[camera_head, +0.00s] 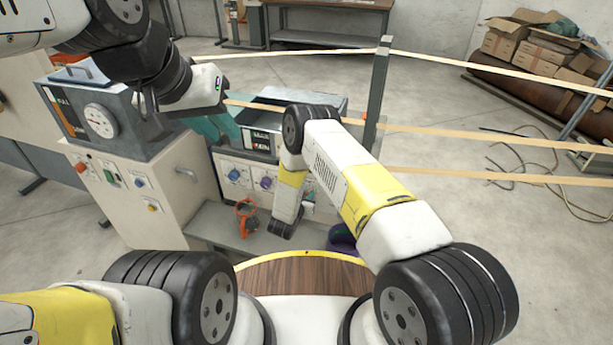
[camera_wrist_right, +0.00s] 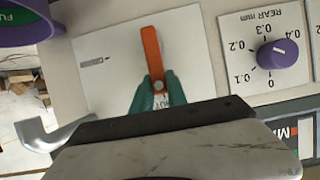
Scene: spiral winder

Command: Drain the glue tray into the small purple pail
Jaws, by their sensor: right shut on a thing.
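The orange lever (camera_wrist_right: 150,50) sits on a pale plate of the machine's front panel in the right wrist view. My right gripper (camera_wrist_right: 157,92) has its teal fingers shut on the lever's end. In the head view its fingers are hidden behind my right arm. The small purple pail (camera_head: 342,240) shows partly beside my right forearm, low down; its purple rim and green label also show in the right wrist view (camera_wrist_right: 25,30). The grey glue tray (camera_head: 300,99) is on top of the machine; its contents cannot be made out. My left gripper (camera_head: 213,128), teal, is beside the tray; its opening is unclear.
A purple REAR knob (camera_wrist_right: 280,53) is beside the lever plate. A grey curved metal piece (camera_wrist_right: 38,136) juts out at the other side. A gauge box (camera_head: 97,118) stands left. An orange tool (camera_head: 246,216) rests on the low shelf. Tan strips (camera_head: 470,135) stretch right from a post.

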